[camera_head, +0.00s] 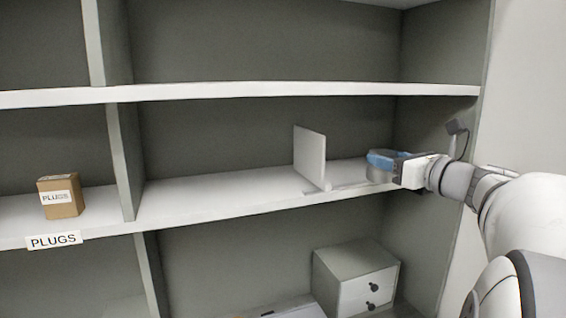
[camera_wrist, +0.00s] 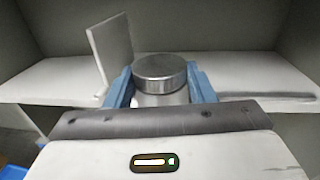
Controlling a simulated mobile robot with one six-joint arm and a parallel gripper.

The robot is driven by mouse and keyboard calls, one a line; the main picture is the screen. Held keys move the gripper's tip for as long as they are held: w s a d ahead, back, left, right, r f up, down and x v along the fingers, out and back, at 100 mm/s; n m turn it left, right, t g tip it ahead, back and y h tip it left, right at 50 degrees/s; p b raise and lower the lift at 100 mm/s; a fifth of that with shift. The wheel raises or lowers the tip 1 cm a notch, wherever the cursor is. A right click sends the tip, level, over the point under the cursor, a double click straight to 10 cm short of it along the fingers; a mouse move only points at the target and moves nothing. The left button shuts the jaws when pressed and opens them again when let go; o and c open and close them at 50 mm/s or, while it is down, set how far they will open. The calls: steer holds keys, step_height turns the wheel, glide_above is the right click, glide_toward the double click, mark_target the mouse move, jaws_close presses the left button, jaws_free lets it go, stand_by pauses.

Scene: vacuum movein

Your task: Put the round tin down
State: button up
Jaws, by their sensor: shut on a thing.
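The round tin (camera_wrist: 160,72) is a grey metal cylinder with a lid, seen upright in the wrist view. My gripper (camera_wrist: 161,88) has its two blue fingers on either side of the tin and is shut on it. In the head view my gripper (camera_head: 382,158) is inside the middle shelf at the right, and the tin (camera_head: 378,174) shows only in small part there. The tin is at or just above the shelf board (camera_head: 220,190); I cannot tell whether it touches.
A white upright divider (camera_head: 309,158) stands on the shelf left of the tin. A labelled PLUGS box (camera_head: 60,196) sits in the left compartment. A small drawer unit (camera_head: 357,278) stands below. The shelf left of the divider is bare.

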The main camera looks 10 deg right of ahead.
steer(key=p+x, duration=0.3)
steer(key=x, duration=1)
steer(key=shift+w+a, duration=0.1)
steer(key=shift+w, duration=0.1)
steer(key=shift+w+a+p, duration=0.3)
steer(key=shift+w, duration=0.25)
step_height(320, 180, down, 3)
steer(key=shift+d+r, duration=0.1)
steer(key=shift+s+f, duration=0.1)
steer(key=shift+f, duration=0.3)
